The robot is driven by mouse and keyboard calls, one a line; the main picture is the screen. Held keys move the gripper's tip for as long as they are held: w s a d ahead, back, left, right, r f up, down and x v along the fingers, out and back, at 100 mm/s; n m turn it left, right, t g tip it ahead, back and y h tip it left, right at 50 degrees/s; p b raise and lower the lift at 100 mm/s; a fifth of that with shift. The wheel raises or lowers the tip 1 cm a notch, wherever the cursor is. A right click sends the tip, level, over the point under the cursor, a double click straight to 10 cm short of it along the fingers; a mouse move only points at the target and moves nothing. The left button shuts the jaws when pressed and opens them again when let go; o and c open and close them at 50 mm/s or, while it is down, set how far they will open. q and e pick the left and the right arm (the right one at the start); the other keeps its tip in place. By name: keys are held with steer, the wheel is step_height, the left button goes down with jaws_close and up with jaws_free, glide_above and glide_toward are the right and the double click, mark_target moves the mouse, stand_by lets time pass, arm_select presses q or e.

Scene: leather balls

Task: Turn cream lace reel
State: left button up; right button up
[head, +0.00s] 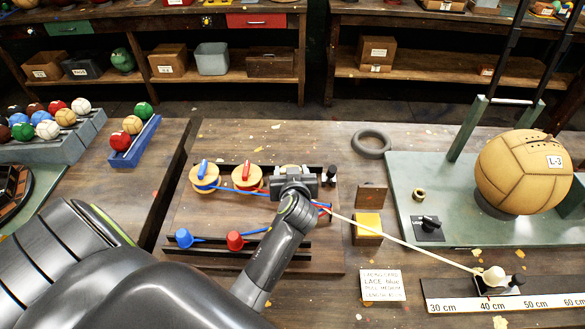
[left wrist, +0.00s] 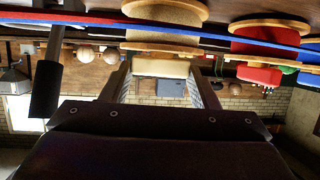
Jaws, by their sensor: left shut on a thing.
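The cream lace reel (head: 286,169) is the rightmost of three wooden reels in the rack, mostly hidden by my left gripper (head: 294,178). The left wrist view shows its cream handle (left wrist: 160,67) between the two fingers of my left gripper (left wrist: 162,82), which is shut on it. The cream lace (head: 400,237) runs taut from near the rack's right end to a small black clamp (head: 505,285) with a cream knob (head: 493,276). The blue reel (head: 204,175) and the red reel (head: 246,176) stand to the left. My right gripper is not in view.
A white card (head: 381,284) mentions blue lace.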

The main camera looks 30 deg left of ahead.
arm_select(q)
steer(key=shift+a+r+m+t+h+p, duration=0.15)
steer(key=shift+m+t+h+p, duration=0.45)
steer(key=shift+m+h, duration=0.3)
steer(key=o, duration=0.8)
steer(key=shift+c, duration=0.2)
steer(key=shift+o, duration=1.1)
